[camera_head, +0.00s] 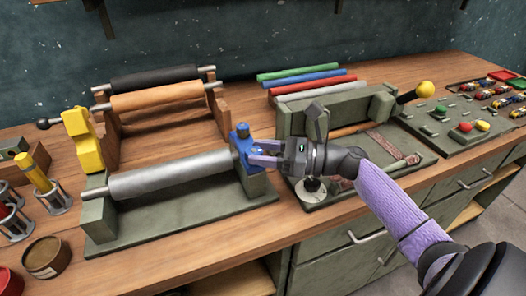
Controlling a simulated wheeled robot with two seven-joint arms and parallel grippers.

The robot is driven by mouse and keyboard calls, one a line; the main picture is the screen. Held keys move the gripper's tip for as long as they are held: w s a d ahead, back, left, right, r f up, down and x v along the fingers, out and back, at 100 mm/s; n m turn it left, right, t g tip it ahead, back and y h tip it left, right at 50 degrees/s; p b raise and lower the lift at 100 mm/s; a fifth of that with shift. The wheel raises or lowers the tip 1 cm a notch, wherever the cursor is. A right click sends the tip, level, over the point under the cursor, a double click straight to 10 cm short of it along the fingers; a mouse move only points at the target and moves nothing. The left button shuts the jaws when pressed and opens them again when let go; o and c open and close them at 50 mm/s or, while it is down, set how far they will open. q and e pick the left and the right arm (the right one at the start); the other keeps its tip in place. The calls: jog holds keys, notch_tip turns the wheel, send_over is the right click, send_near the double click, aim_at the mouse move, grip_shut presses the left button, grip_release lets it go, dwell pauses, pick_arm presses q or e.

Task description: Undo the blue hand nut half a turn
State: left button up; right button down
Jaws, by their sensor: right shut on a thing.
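The blue hand nut (241,131) sits on top of the green-grey end block at the right end of a fixture holding a metal roller (172,175). My right gripper (258,153) reaches in from the right, its fingers pointing left, and is shut on the blue hand nut. The fingers partly hide the nut and the blue piece below it. How far the nut has turned cannot be told. My left gripper is not in view.
A rack with black and orange rollers (155,101) stands behind. A yellow bracket (82,140) stands at the left end. A green fixture with a yellow-knobbed lever (425,89) and a panel with coloured buttons (465,127) are at right. Cans and cups (47,256) stand front left.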

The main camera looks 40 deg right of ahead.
jog(key=shift+c, duration=1)
grip_release()
jog(key=p+v, duration=0.1)
jog(key=v, duration=0.8)
jog(key=shift+s+d, duration=0.25)
jog(key=shift+s, duration=0.05)
